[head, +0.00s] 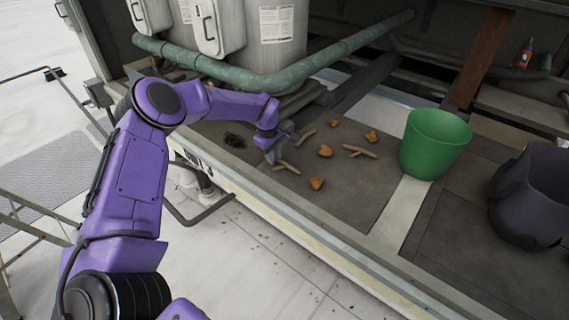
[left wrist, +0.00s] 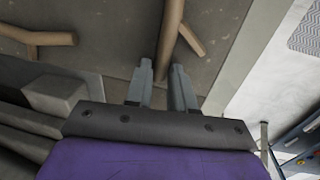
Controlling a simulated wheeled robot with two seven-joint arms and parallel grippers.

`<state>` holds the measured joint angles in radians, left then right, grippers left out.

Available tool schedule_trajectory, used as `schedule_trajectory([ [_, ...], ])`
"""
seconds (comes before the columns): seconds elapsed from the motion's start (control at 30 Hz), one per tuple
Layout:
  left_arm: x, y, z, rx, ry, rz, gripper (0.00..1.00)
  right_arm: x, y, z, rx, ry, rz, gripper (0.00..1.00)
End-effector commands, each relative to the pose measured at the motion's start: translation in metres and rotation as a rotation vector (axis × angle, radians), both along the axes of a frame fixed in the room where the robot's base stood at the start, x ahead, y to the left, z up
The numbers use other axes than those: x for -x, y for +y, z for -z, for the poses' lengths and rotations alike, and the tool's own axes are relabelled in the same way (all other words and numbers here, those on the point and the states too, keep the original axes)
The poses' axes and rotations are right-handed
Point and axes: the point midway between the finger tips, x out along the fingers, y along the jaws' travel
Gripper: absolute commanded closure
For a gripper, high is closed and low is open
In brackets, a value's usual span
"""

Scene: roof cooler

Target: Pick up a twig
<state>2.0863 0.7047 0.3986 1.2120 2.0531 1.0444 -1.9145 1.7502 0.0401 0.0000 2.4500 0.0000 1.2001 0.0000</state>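Several brown twigs lie on the dark cooler floor in the head view: a forked one (head: 287,167) nearest my left gripper, one (head: 308,136) behind it and one (head: 359,151) further right. My left gripper (head: 272,155) is low, close beside the nearest twig. In the left wrist view, the left gripper (left wrist: 162,72) is open. The end of a forked twig (left wrist: 170,38) lies between its fingertips, with a gap visible at the fingers; I cannot tell the height between them. Another twig (left wrist: 38,38) lies at upper left. My right gripper is not in view.
Orange-brown leaves (head: 325,151) lie among the twigs, with a dark clump (head: 235,140) to the left. A green bucket (head: 435,145) and a dark bucket (head: 530,195) stand right. A green pipe (head: 290,82) and grey tanks are behind. A pale ledge (head: 300,225) edges the front.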

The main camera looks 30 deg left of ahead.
Motion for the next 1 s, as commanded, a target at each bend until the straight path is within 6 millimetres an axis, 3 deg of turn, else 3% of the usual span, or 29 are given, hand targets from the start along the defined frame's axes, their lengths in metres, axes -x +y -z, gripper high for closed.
schedule_trajectory([
  [0.07, 0.0, 0.0, 0.0, 0.0, 0.0, 0.0, 0.77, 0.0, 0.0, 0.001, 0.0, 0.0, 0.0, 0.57],
  [0.13, 0.0, 0.0, 0.0, 0.0, 0.0, 0.0, 0.96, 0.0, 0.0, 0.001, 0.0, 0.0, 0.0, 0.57],
  [0.17, 0.0, 0.0, 0.0, 0.0, 0.0, 0.0, 1.0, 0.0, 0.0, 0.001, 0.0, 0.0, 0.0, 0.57],
  [0.63, 0.0, 0.0, -0.005, 0.0, -0.001, 0.001, 1.0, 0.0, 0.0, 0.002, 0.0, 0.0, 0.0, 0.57],
  [0.8, -0.001, 0.0, -0.031, 0.001, -0.005, -0.001, 1.0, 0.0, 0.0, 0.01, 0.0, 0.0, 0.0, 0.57],
  [1.0, 0.014, -0.042, -0.08, 0.0, -0.006, 0.005, 1.0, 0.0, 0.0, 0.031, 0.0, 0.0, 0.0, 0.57],
])
